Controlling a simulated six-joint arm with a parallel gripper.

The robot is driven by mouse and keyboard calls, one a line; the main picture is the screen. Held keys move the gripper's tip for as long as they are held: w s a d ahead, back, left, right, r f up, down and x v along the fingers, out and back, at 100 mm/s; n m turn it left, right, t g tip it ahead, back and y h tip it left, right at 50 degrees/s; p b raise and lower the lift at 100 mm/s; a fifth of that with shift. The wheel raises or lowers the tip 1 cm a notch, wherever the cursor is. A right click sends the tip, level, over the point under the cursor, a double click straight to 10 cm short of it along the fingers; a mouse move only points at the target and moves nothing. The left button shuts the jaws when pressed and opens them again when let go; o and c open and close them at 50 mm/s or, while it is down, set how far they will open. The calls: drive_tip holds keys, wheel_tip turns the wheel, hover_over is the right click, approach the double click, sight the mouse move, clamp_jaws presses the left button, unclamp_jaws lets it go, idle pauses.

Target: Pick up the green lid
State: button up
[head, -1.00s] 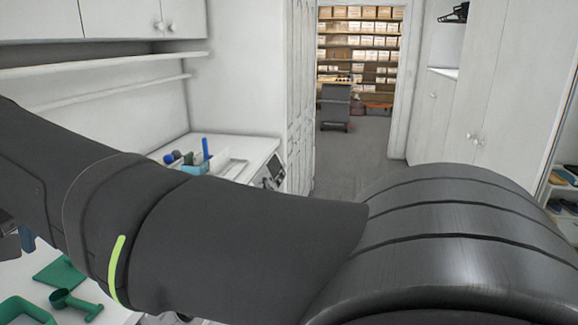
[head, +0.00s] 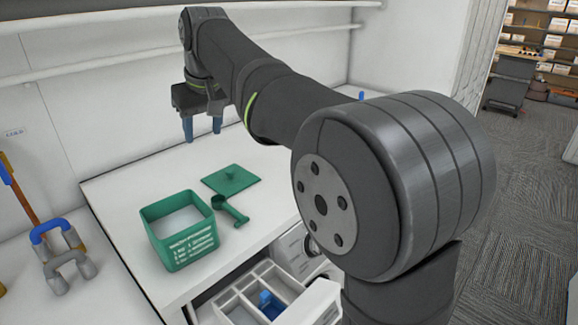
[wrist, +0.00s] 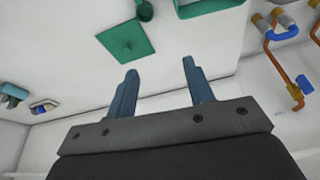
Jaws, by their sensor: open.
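The green lid (head: 231,180) is a flat square with a small knob on top. It lies on the white counter behind the green box and also shows in the wrist view (wrist: 125,41), beyond my fingertips and a little to the left. My gripper (head: 202,130) hangs above the counter near the wall, behind and above the lid. Its two blue fingers are apart and empty, as the wrist view (wrist: 158,70) shows. Nothing hides the lid in the head view.
An open green box (head: 181,232) with white contents stands in front of the lid. A green scoop (head: 231,209) lies close beside it. An open drawer (head: 262,292) with compartments juts out below the counter. Pipes (head: 60,250) stand at the left. Counter right of the lid is clear.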

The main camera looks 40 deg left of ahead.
drive_tip(key=m, duration=0.1)
approach(230, 171)
drive_tip(key=shift+h, duration=0.4)
drive_tip(key=x, duration=0.4)
drive_tip(key=shift+s+a, duration=0.1)
drive_tip(key=shift+s, duration=0.2)
drive_tip(key=shift+w+a+x, duration=0.15)
drive_tip(key=shift+w+x, duration=0.05)
drive_tip(key=shift+x, duration=1.15)
drive_tip(key=shift+w+a+x, duration=0.15)
drive_tip(key=shift+x, duration=1.25)
drive_tip(key=shift+r, duration=0.15)
drive_tip(key=c, duration=1)
drive_tip(key=shift+r, duration=0.1)
